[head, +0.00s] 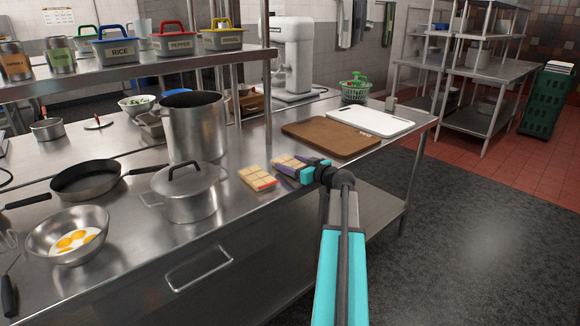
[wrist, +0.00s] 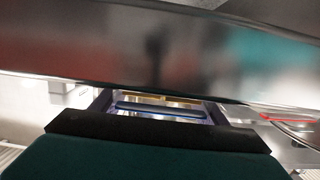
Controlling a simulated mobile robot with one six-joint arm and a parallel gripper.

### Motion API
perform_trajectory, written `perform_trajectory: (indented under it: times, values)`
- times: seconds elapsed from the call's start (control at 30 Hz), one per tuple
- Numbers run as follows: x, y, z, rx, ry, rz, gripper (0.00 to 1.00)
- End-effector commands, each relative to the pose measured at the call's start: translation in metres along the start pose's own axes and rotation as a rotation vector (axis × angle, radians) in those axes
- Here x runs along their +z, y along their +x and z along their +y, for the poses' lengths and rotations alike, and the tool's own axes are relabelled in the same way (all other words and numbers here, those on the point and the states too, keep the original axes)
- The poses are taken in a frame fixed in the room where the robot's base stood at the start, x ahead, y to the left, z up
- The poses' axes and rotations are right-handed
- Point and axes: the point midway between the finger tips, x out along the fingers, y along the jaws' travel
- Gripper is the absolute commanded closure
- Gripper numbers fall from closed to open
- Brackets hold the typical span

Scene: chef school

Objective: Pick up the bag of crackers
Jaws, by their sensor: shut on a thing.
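Two flat packs of square tan crackers lie close together near the front edge of the steel counter (head: 120,215) in the head view. The left pack (head: 256,178) has a red edge and lies free. The right pack (head: 287,160) is at my gripper (head: 292,169), which reaches in from the right, low over the counter. My gripper is shut on this right pack, and its dark fingers hide part of it. In the wrist view, the purple-edged fingers (wrist: 160,110) frame a narrow strip with blue and tan in it; the pack is hard to make out there.
A lidded pot (head: 185,196) stands left of the packs, with a tall pot (head: 194,125) behind. A brown cutting board (head: 330,137) and a white one (head: 370,121) lie to the right. A shelf post (head: 268,105) rises behind the packs.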

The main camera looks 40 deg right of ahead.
Motion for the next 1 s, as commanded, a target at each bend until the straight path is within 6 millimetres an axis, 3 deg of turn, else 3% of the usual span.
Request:
perform_trajectory:
  times: [0.5, 1.0]
  values:
    - [-0.035, -0.005, 0.000, 0.000, -0.002, 0.001, 0.57]
    - [-0.032, -0.042, -0.045, 0.001, 0.000, 0.001, 0.57]
